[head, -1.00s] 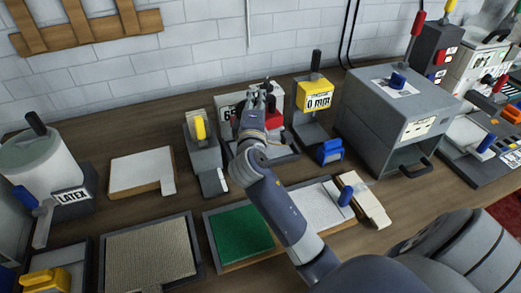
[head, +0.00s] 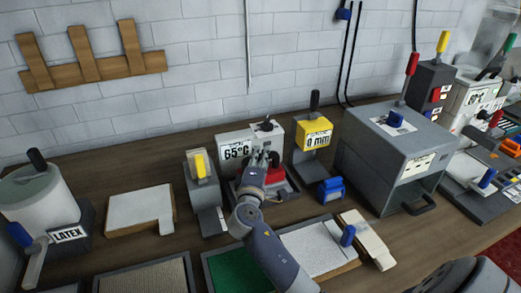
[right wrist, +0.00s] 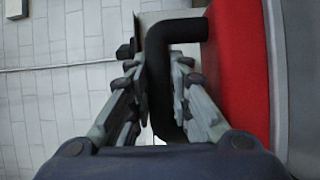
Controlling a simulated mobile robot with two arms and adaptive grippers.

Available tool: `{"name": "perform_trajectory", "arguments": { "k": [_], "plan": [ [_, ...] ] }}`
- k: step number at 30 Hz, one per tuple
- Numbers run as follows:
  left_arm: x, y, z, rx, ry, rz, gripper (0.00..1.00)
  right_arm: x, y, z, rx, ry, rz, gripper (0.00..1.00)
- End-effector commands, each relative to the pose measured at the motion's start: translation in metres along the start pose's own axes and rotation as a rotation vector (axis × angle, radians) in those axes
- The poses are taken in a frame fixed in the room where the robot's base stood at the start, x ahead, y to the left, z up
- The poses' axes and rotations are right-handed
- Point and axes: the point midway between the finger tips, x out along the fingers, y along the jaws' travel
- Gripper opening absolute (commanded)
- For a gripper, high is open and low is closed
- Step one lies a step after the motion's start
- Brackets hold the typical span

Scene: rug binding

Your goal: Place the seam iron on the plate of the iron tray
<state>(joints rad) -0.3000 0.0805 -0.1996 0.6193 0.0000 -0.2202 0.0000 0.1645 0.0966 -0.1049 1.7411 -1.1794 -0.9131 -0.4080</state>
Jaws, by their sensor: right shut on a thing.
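The seam iron (head: 275,175) is a red block with a black handle. My right gripper (head: 264,160) is shut on its handle. In the right wrist view the fingers (right wrist: 160,75) are around the black handle (right wrist: 160,60), beside the red body (right wrist: 238,70). The iron tray (head: 287,195) is the grey base in front of a white box reading 65°C. The iron is over the tray's plate, low down. My gripper and arm hide part of both, so I cannot tell whether the iron touches the plate. My left gripper is not in view.
A large grey press (head: 395,155) is further right. Green and white mats lie in front.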

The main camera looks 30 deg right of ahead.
Motion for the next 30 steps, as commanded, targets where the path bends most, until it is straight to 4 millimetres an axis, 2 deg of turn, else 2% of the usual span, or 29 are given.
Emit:
{"name": "perform_trajectory", "arguments": {
  "k": [5,15,16,18,30],
  "plan": [
    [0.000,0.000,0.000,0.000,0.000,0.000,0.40,0.001,-0.008,-0.001,0.002,0.003,0.011,0.00],
    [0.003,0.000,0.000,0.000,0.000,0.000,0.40,0.001,-0.011,-0.001,0.003,0.003,0.011,0.00],
    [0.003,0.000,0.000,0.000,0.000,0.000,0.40,0.000,-0.016,0.000,0.001,0.002,0.002,0.21],
    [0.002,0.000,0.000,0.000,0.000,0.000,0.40,0.000,-0.015,0.000,0.001,0.002,0.002,0.37],
    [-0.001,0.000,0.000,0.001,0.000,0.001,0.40,0.000,-0.012,0.000,0.001,0.002,0.002,0.39]
  ]
}}
